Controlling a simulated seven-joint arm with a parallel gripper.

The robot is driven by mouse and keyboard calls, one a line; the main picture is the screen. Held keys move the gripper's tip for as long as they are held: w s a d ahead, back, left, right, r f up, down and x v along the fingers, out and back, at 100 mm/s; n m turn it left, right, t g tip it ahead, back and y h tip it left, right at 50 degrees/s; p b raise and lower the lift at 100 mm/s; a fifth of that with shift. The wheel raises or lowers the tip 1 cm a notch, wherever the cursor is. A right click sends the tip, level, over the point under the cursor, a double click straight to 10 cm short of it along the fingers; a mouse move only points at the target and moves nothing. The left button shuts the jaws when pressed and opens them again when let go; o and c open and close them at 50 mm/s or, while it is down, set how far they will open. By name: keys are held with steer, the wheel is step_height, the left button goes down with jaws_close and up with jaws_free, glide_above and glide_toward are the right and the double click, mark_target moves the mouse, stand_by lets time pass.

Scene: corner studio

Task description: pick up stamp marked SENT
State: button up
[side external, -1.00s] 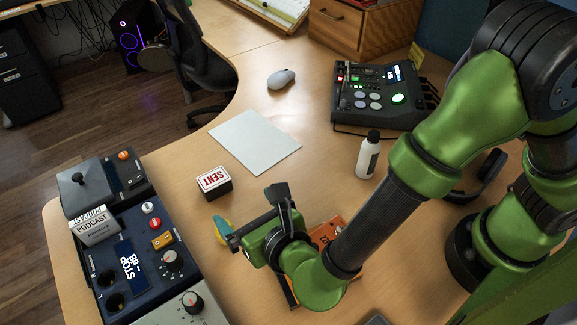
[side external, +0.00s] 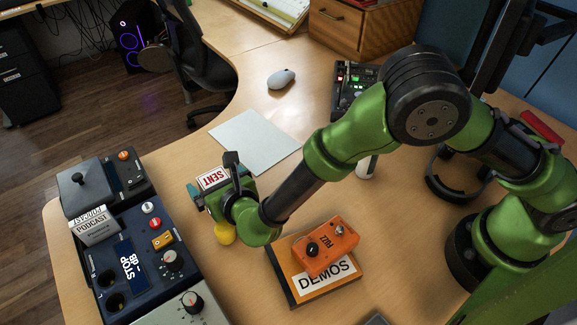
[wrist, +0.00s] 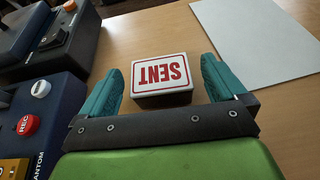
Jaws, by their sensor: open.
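The SENT stamp (side external: 211,179) is a small block with a white top and red lettering, standing on the desk. In the wrist view the stamp (wrist: 161,74) lies between and just ahead of the two teal fingertips, with its lettering upside down. My gripper (side external: 205,197) is open and close to the stamp in the side view, partly covering it. In the wrist view my gripper (wrist: 162,78) shows a finger on each side of the stamp, with gaps visible. No contact can be seen.
A dark control console (side external: 130,250) stands left of the stamp, close to my gripper. A white sheet (side external: 255,141) lies behind it. An orange pedal (side external: 325,246) rests on the DEMOS box (side external: 290,285) to the right. A yellow object (side external: 225,234) is beneath my gripper.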

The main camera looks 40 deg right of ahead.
steer(key=shift+x, duration=0.75)
steer(key=c, duration=1.1)
steer(key=shift+o, duration=0.2)
steer(key=shift+r, duration=0.1)
